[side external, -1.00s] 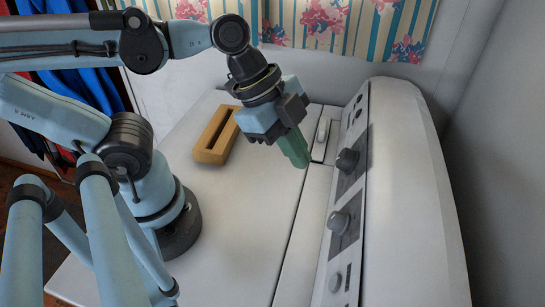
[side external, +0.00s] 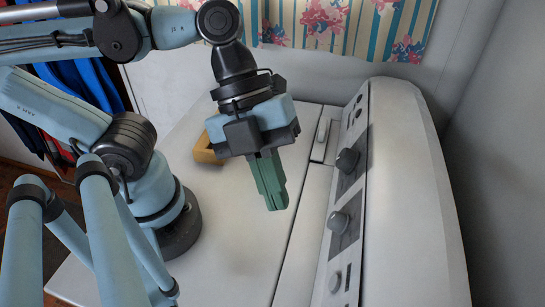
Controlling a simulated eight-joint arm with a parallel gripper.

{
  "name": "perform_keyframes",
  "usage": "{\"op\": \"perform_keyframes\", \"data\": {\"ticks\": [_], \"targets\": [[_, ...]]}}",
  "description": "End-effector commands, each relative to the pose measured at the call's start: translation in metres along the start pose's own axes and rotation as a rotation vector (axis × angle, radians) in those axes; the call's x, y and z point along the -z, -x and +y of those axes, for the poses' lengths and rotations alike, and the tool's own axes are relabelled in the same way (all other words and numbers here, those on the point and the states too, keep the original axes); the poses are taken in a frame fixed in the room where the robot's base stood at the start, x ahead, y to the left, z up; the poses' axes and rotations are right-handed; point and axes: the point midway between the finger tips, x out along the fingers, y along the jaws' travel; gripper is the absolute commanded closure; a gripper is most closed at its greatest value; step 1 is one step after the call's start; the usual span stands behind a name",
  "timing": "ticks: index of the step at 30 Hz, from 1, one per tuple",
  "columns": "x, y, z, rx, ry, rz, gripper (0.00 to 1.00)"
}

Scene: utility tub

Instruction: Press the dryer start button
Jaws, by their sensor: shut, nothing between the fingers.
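The dryer's pale control panel (side external: 405,200) runs along the right side of the white machine top. It carries a dark upper knob (side external: 347,160), a grey middle knob (side external: 338,222) and a smaller, paler round control (side external: 335,282) near the bottom of the view. I cannot tell from any label which one is the start button. My gripper (side external: 277,207) points down with its green fingers shut and empty. In the picture it is left of the panel, over the machine top, apart from the knobs.
A wooden block with a slot (side external: 206,150) sits on the machine top, partly hidden behind my gripper. A small white switch-like piece (side external: 322,135) lies in a recess by the panel. Floral curtain and wall stand behind. The front of the machine top is clear.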

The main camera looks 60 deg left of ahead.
Motion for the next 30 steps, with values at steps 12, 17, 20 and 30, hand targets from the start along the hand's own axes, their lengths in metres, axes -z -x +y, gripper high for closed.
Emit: {"op": "perform_keyframes", "data": {"ticks": [12,17,20,30], "targets": [[0.0,-0.029,0.0,-0.001,-0.002,0.0,1.0],[0.0,-0.046,-0.001,0.0,-0.001,0.0,1.0],[0.0,-0.056,-0.001,0.0,0.0,0.0,1.0],[0.0,-0.087,-0.001,0.0,0.0,-0.001,1.0]]}}
